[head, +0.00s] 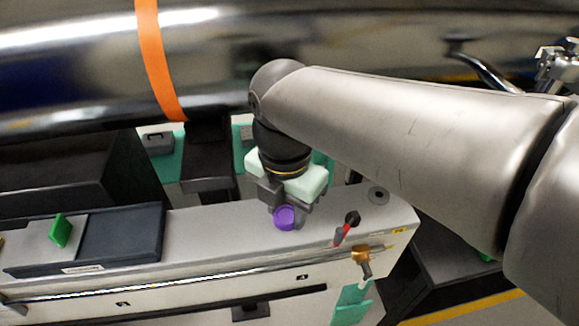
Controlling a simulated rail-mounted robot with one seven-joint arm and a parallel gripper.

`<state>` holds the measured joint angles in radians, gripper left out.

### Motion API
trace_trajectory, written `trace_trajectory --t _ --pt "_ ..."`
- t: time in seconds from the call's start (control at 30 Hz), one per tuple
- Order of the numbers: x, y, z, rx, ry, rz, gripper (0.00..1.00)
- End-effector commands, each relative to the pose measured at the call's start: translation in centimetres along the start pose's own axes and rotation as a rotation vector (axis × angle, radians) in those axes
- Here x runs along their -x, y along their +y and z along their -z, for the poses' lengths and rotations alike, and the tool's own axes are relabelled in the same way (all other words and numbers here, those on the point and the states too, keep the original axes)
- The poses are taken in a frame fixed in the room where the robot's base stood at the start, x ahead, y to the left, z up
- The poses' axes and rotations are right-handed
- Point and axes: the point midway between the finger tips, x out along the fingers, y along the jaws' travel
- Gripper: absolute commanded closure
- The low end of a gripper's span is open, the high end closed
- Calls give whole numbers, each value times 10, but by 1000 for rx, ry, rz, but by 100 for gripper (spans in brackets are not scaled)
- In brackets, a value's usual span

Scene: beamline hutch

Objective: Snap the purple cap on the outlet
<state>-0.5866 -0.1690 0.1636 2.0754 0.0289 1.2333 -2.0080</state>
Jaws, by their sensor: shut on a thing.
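The purple cap (284,218) is a round piece between the fingertips of my gripper (285,208). My gripper is shut on it, just above the grey bench top near its front edge. A brass fitting (361,255) with a pale tip sticks out of the bench's front face, to the right of and below the cap. It looks like the outlet, but I cannot be sure. The cap is apart from this fitting. My wrist hides part of the bench behind the gripper.
A small red and black handle (346,228) stands between the cap and the brass fitting. A dark round port (378,195) lies on the bench top at right. A dark tray (120,235) with a green piece (60,230) is at left. A large shiny pipe (80,65) crosses behind.

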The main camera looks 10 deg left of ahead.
Motion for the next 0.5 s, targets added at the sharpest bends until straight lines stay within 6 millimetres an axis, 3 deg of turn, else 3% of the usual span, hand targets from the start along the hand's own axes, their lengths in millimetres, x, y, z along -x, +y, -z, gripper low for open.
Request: trace_trajectory --t 0.5 --pt "4 4 -4 0 4 0 84"
